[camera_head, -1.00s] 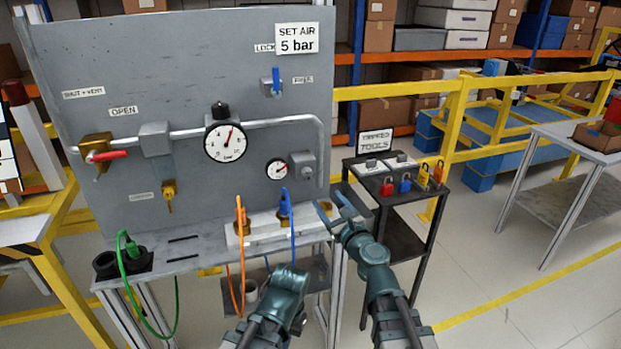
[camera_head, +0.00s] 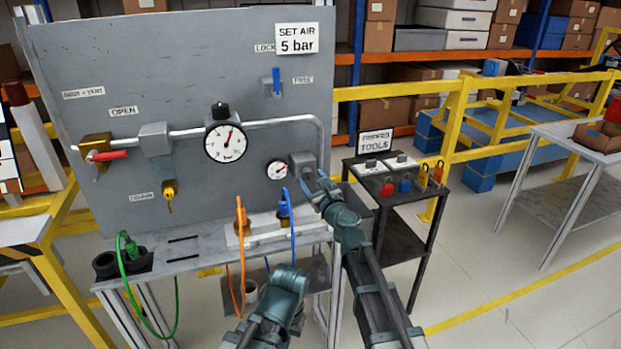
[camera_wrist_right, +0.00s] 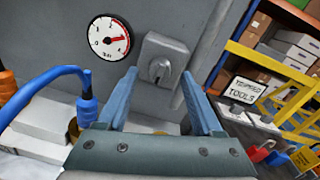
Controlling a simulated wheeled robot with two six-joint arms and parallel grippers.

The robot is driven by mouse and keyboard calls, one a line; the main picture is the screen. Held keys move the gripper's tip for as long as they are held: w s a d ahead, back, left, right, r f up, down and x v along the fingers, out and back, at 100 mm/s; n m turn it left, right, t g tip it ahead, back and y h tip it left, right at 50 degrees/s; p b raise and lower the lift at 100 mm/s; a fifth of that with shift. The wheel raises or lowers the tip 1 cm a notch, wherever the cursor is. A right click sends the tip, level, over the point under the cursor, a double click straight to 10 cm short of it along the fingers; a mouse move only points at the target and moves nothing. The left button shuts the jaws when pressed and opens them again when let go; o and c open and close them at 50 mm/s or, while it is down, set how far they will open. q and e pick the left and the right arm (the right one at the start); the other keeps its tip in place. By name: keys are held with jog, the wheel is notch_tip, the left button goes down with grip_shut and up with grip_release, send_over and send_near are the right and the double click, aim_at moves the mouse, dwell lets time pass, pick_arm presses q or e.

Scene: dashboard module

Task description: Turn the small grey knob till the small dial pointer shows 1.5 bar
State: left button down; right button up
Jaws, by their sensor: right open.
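The small grey knob (camera_wrist_right: 160,67) sits on a square grey valve body (camera_head: 302,160), right of the small dial (camera_head: 277,170). In the wrist view, the small dial (camera_wrist_right: 110,38) has a white face and a pointer towards the right; I cannot read its exact value. My right gripper (camera_wrist_right: 159,75) is open, its blue fingers on either side of the knob in that view; contact cannot be made out. In the head view, my right gripper (camera_head: 312,182) partly covers the knob. My left arm's end (camera_head: 287,283) is low at centre, its fingers hidden.
A large gauge (camera_head: 225,142) and pipe are left of the small dial. A dark tool cart (camera_head: 388,190) with padlocks is at right.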

jog(key=shift+x, duration=0.9)
grip_shut()
